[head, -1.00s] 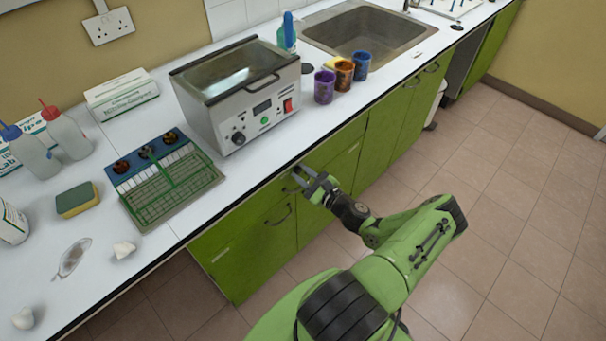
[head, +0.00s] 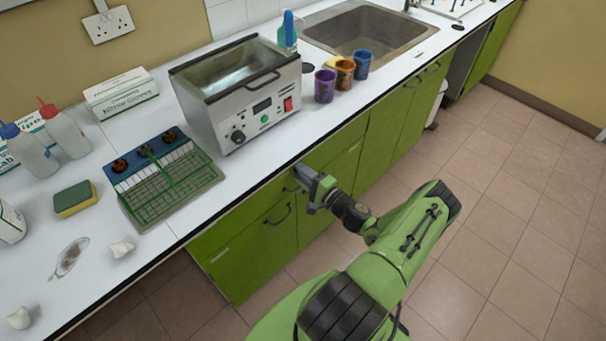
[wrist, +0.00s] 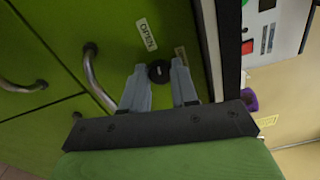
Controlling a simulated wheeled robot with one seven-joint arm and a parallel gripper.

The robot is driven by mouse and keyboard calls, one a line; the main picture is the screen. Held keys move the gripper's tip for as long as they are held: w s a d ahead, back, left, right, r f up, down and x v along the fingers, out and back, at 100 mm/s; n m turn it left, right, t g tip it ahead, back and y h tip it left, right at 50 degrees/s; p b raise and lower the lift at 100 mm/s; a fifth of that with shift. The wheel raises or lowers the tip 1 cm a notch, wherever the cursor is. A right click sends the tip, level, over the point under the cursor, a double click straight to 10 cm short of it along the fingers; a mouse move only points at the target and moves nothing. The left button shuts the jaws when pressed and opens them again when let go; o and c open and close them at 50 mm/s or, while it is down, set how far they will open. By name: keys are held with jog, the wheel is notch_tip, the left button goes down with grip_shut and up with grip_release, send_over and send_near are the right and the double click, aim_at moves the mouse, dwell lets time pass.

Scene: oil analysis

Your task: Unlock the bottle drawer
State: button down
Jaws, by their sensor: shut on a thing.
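A round black lock knob (wrist: 159,72) sits on the green drawer front (wrist: 115,25), between a white "OPEN" label (wrist: 147,34) and a second, brownish label (wrist: 182,54). My gripper (wrist: 160,76) is shut on the lock knob, one grey finger on either side of it. A curved metal handle (wrist: 97,80) stands just left of the fingers. In the head view, my gripper (head: 303,176) is at the green cabinet front just below the worktop edge and hides the lock. The drawer front appears closed.
The white worktop (head: 180,215) overhangs close above my gripper. A metal water bath (head: 245,110) and a green rack (head: 170,185) stand on it. Other handles (head: 280,214) project from the cabinet nearby. The tiled floor in front is clear.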

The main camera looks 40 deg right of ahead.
jog(key=shift+n, duration=1)
jog(key=c, duration=0.9)
grip_release()
jog(key=shift+o, duration=0.2)
jog(key=s+p, duration=0.1)
jog(key=s, duration=1.4)
jog(key=shift+s+d, duration=0.2)
jog(key=shift+s, duration=0.2)
